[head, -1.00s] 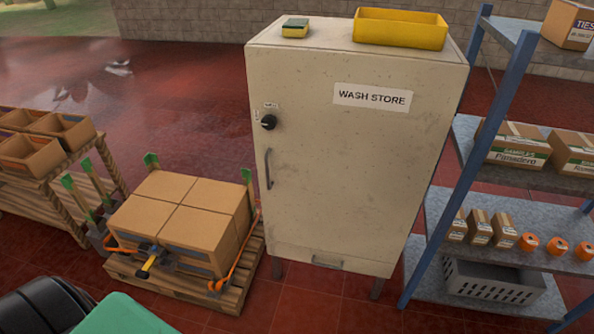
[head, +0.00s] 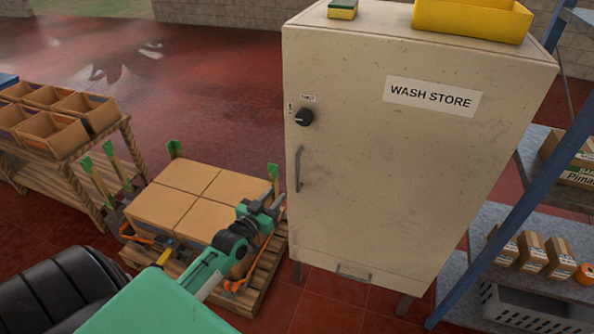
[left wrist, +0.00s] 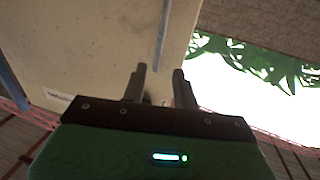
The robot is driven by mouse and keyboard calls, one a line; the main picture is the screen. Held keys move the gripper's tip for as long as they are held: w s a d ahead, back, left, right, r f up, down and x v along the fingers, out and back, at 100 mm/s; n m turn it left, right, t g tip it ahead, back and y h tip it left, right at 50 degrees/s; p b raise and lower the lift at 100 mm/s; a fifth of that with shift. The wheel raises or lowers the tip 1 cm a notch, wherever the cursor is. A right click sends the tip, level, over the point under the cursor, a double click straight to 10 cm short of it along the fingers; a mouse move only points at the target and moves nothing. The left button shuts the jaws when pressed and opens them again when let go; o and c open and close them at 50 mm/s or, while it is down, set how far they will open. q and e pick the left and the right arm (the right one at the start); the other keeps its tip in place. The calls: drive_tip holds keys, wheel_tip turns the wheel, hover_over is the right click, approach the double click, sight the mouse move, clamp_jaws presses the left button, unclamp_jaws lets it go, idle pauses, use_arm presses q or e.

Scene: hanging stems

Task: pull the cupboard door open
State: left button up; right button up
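The cupboard (head: 420,160) is a tall off-white cabinet marked WASH STORE, with its door shut. A grey vertical bar handle (head: 299,169) sits on the left side of the door, below a black round knob (head: 304,117). In the left wrist view the door handle (left wrist: 163,35) shows as a grey bar beyond the fingertips. My left gripper (head: 276,204) is left of and below the handle, apart from it. In the left wrist view its two fingers (left wrist: 160,72) stand apart with nothing between them. My right gripper is not in view.
A pallet of cartons (head: 187,198) stands left of the cupboard, behind my left arm. A blue-framed shelf rack (head: 505,205) stands close on the right. A yellow tray (head: 470,20) and a sponge (head: 343,9) lie on top. A small lower handle (head: 353,273) is near the cupboard's bottom.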

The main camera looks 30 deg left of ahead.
use_arm(q)
drive_tip(key=w, duration=0.4)
drive_tip(key=w+p, duration=0.1)
drive_tip(key=w, duration=0.8)
drive_tip(key=shift+w+a+p, duration=0.1)
drive_tip(key=shift+a+p, duration=0.15)
drive_tip(key=shift+p, duration=0.15)
drive_tip(key=shift+w, duration=0.1)
clamp_jaws()
